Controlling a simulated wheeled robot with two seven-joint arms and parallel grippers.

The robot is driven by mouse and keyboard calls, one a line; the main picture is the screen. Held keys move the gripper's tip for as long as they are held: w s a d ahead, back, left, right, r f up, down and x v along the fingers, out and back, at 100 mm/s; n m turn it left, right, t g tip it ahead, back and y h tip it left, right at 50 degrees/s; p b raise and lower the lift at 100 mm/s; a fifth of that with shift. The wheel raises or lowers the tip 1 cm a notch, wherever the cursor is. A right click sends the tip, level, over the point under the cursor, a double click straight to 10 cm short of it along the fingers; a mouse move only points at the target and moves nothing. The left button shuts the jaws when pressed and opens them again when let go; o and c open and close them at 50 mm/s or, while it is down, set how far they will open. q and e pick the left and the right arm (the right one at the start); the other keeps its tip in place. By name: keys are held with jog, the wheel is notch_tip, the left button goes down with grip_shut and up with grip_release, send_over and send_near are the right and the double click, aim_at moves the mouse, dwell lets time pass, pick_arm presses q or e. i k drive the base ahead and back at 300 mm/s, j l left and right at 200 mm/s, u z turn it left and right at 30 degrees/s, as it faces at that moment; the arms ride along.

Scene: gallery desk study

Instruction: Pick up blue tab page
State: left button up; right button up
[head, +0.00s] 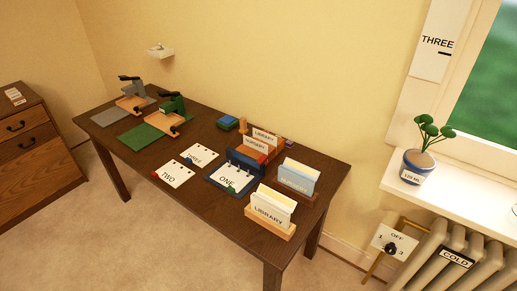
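A white page with a small blue tab (207,149) lies flat on the dark wooden desk (238,222), left of the blue binder. A page marked ONE with a green tab (241,173) lies on the blue binder (247,163). Neither of my grippers shows in the head view.
Card holders marked LIBRARY (271,221) and NURSERY (255,145) stand right of and behind the pages. A green punch (174,108) and a grey punch (131,88) stand at the far left. A potted plant (416,170) is on the sill.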

aim_at(197, 156)
jog(key=i+j+z, duration=0.2)
jog(key=j+z, duration=0.2)
jog(key=j, duration=0.15)
jog(key=i+j+z, duration=0.1)
jog(key=j+z, duration=0.3)
jog(key=j, duration=0.15)
jog(key=j+z, duration=0.4)
jog(key=j, duration=0.2)
jog(key=j+z, duration=0.4)
jog(key=j, duration=0.25)
